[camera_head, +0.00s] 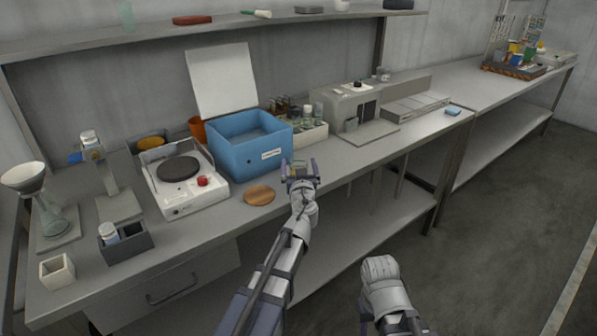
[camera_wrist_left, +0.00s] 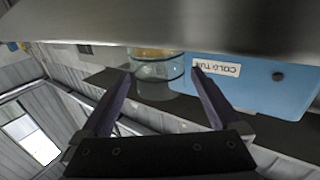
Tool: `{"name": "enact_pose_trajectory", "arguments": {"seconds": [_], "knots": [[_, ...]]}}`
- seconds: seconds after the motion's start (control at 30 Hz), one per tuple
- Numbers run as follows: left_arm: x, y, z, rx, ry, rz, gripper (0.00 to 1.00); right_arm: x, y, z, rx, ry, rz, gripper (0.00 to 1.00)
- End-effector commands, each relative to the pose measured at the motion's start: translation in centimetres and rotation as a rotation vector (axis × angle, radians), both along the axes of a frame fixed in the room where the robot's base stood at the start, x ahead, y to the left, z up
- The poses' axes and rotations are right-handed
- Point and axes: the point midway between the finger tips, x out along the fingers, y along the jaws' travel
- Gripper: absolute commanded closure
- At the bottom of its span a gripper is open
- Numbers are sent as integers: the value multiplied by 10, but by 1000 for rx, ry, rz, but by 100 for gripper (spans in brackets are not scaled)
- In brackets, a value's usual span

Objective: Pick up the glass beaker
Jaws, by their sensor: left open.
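A clear glass beaker (camera_wrist_left: 153,72) with dark bands and an amber tint at its upper picture edge shows in the left wrist view. It appears between the fingers of my left gripper (camera_wrist_left: 163,69); whether it is within their reach or beyond the tips I cannot tell. In the head view, my open left gripper (camera_head: 299,170) is at the bench's front edge, right of the blue tub's front. A small yellowish patch shows between its fingers there; the beaker is otherwise mostly hidden. Only part of my right arm shows at the bottom; its fingers are not visible.
A blue tub (camera_head: 236,156) stands behind and left of the gripper. A round wooden coaster (camera_head: 259,195) lies left of it, beside a white hotplate (camera_head: 178,202). A grey instrument (camera_head: 352,110) stands further right. Bare bench lies along the front edge to the right.

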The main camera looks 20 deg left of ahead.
Motion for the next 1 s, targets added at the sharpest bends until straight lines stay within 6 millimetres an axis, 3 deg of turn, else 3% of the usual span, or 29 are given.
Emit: {"name": "enact_pose_trajectory", "arguments": {"seconds": [0.1, 0.33, 1.0], "knots": [[17, 5, 0, 0, 0, 0, 2, 0, 0, 0, 0, 0, 0, 50], [16, 6, 0, 0, 0, 0, 2, 0, 0, 0, 0, 0, 0, 50], [16, 6, 0, 0, 0, 0, 78, 0, 0, 0, 0, 0, 0, 50]]}}
